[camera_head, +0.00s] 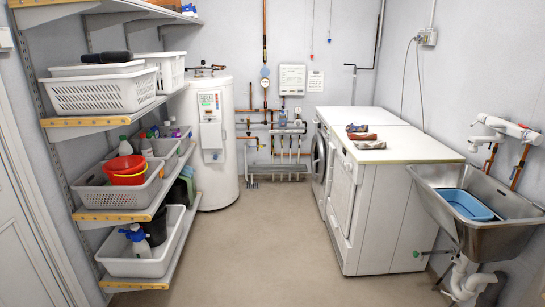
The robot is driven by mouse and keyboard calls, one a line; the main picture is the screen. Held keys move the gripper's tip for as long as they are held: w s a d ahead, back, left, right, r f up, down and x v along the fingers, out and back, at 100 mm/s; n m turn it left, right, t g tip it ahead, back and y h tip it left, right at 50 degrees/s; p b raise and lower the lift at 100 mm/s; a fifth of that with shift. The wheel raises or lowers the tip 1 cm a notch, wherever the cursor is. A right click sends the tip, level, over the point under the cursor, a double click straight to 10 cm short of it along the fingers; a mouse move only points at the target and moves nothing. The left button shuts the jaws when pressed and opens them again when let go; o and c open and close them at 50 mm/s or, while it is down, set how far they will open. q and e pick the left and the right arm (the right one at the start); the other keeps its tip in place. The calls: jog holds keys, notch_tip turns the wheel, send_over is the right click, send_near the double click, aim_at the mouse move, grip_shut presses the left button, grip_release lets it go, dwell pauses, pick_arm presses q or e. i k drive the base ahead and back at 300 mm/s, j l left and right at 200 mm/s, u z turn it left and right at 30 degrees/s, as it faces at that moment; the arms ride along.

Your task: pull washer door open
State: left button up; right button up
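A white washer (325,140) stands at the back right, its front facing left. Its round, dark-rimmed door (319,158) shows at a steep angle and looks shut against the front. The door's handle is too small to make out. A nearer white machine (342,195) stands beside it in the same row, also facing left, and hides part of the washer. Neither of my grippers shows in the head view.
Shelves with white baskets (103,92) and a red bucket (125,169) line the left wall. A white boiler (212,140) stands behind them. A steel sink (490,232) with a blue tub (467,204) is at the right. The floor (255,250) between is clear.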

aim_at(318, 139)
jog(key=i, duration=2.05)
